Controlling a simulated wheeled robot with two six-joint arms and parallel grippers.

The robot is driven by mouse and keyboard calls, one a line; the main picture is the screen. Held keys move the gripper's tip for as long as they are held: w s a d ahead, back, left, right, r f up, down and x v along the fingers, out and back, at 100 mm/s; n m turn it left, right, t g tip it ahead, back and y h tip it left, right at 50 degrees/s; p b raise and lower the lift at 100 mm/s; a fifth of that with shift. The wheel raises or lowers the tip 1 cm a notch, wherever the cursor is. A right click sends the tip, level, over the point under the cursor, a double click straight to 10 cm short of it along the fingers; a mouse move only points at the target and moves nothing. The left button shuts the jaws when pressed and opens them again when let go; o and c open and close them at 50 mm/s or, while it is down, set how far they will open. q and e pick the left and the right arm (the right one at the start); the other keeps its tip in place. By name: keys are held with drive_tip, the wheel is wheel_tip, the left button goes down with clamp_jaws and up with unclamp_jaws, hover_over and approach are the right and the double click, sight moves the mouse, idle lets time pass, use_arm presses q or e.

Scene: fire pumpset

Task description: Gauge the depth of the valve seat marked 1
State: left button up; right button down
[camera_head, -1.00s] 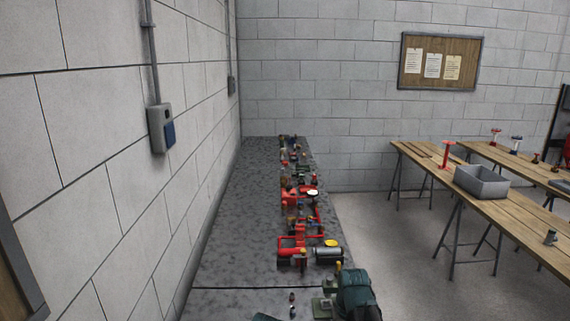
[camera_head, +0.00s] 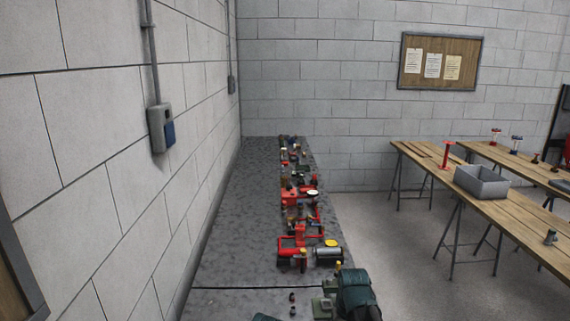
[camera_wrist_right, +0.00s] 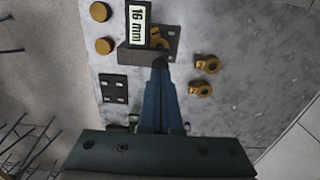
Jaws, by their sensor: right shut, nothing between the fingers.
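In the right wrist view my right gripper (camera_wrist_right: 160,64) has its blue fingers together, with nothing between them. The tips are at the near edge of a dark grey block (camera_wrist_right: 134,55); I cannot tell whether they touch it. A pale display (camera_wrist_right: 138,24) reading "16 mm" stands just beyond the block. A brass part (camera_wrist_right: 158,38) is partly hidden behind the block. Two brass rings (camera_wrist_right: 208,65) (camera_wrist_right: 201,88) lie to the right. No mark 1 is legible, so I cannot tell which part is that valve seat. My left gripper is not in view.
Two brass discs (camera_wrist_right: 100,12) (camera_wrist_right: 104,46) and a dark plate with holes (camera_wrist_right: 113,88) lie to the left. In the head view, red pump parts (camera_head: 292,243) line the grey bench (camera_head: 238,240). A grey bin (camera_head: 482,183) stands on a wooden table across the aisle.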

drive_tip(key=shift+f, duration=0.15)
drive_tip(key=shift+f+b, duration=0.8)
drive_tip(key=shift+b, duration=0.15)
drive_tip(key=shift+s, duration=0.2)
